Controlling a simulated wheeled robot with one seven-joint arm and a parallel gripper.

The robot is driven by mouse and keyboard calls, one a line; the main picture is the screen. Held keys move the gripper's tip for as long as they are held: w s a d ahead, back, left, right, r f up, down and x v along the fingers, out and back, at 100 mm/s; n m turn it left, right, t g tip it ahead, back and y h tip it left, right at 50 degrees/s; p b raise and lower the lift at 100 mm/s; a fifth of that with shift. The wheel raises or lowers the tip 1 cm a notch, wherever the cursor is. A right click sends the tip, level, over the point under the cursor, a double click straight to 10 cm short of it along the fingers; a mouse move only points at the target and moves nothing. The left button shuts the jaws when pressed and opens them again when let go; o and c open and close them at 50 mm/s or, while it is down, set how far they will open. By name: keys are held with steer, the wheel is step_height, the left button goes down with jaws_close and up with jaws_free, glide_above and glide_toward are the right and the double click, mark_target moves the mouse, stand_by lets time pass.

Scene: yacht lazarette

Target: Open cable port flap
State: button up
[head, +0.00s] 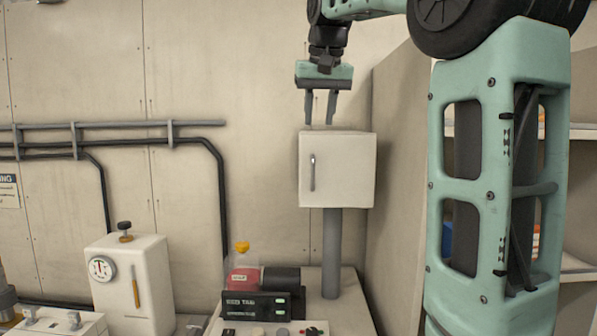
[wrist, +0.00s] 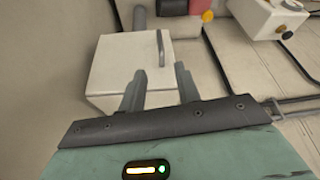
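A white box (head: 350,170) with a closed front panel stands on a grey post in the head view. The panel (head: 318,172) carries a vertical metal handle (head: 312,172) near its left edge. I cannot tell for sure whether this panel is the cable port flap. My gripper (head: 320,122) points down just above the box top, its two fingers apart with nothing between them. In the wrist view the box (wrist: 125,62) and its handle (wrist: 160,48) lie beyond the open fingers (wrist: 157,78). The handle is apart from the fingers.
Below the box are a black labelled unit (head: 255,305) and a red bottle (head: 243,280) with a yellow cap. A white gauge box (head: 130,285) stands at left. Pipes (head: 110,135) run along the wall. Shelving (head: 580,200) is at right, and the space before the panel looks clear.

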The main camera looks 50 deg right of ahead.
mark_target(313, 170)
steer(key=p+x, duration=0.2)
steer(key=x, duration=1.4)
jaws_close()
